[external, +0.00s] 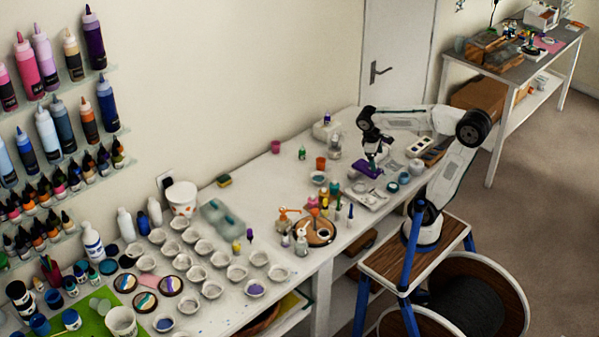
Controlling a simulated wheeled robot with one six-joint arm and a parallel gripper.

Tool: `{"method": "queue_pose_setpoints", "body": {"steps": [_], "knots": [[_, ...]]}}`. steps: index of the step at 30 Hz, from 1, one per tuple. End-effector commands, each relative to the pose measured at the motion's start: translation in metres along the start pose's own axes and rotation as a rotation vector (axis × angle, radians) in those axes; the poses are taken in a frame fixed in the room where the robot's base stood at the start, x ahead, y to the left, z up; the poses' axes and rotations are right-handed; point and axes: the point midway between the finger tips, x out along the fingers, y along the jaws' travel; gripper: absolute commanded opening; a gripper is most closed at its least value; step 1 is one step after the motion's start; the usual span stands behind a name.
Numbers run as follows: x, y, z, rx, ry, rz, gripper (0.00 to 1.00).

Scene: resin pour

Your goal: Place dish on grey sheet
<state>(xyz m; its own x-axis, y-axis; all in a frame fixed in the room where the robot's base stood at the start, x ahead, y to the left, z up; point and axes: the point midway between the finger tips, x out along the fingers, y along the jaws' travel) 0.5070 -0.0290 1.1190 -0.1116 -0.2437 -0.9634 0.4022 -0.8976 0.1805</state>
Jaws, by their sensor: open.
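My gripper (372,156) points down over the far part of the long white table. It is open, small in this view, above a purple item (367,170); whether they touch I cannot tell. A pale grey sheet (368,198) lies just in front of the purple item, with small things on it. A small dish with bluish contents (318,179) sits left of the gripper. Many small white dishes (203,247) stand in rows on the near left part of the table, apart from the gripper. Which dish the task means I cannot tell.
A round wooden tray (318,242) with bottles stands mid-table. Small jars (391,187) stand right of the gripper. The table strip near the wall (270,180) is fairly clear.

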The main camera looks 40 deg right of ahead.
Motion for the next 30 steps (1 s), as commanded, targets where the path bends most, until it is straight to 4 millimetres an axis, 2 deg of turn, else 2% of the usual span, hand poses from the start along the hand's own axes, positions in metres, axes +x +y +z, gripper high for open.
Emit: {"method": "queue_pose_setpoints", "body": {"steps": [1, 3, 6, 10, 26, 30], "knots": [[0.003, -0.003, 0.018, 0.071, 0.049, -0.030, 0.89], [0.008, -0.011, 0.037, 0.161, 0.109, -0.072, 0.89], [0.017, -0.021, 0.057, 0.272, 0.180, -0.125, 0.89], [0.025, -0.031, 0.071, 0.370, 0.244, -0.172, 0.89], [0.029, -0.037, 0.076, 0.417, 0.273, -0.196, 0.91], [0.027, -0.037, 0.066, 0.471, 0.273, -0.225, 0.91]]}}
